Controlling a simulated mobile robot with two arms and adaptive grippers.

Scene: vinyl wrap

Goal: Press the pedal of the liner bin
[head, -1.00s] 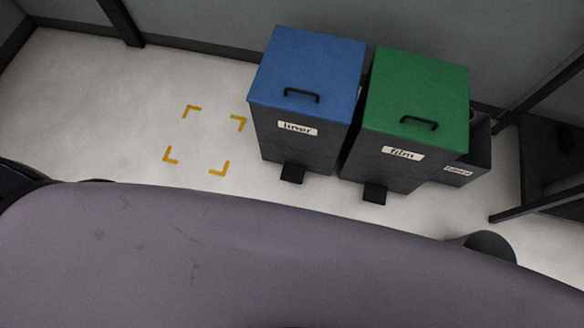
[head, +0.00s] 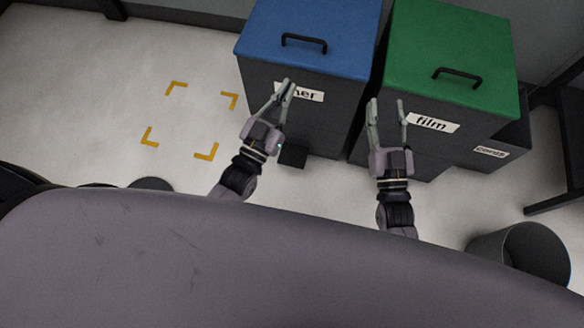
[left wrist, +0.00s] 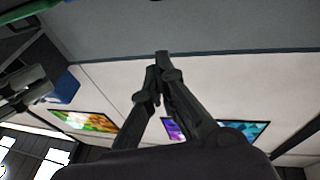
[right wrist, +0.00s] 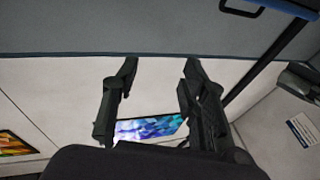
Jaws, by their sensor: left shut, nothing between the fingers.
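The liner bin (head: 325,122) is a dark grey box with a blue lid and handle in the head view; its lid is down. Its black pedal (head: 292,156) sticks out low at the front, beside my left gripper's wrist in the picture. My left gripper (head: 285,88) is shut and empty, in front of the bin's label and hiding the start of it. It also shows in the left wrist view (left wrist: 158,75). My right gripper (head: 387,103) is open and empty in front of the film bin, and shows in the right wrist view (right wrist: 160,66).
The film bin (head: 455,60) with a green lid stands right of the liner bin. A lower dark bin (head: 510,145) is beyond it. A dark round container (head: 535,252) stands at lower right. Yellow corner marks (head: 205,152) lie on clear floor at left.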

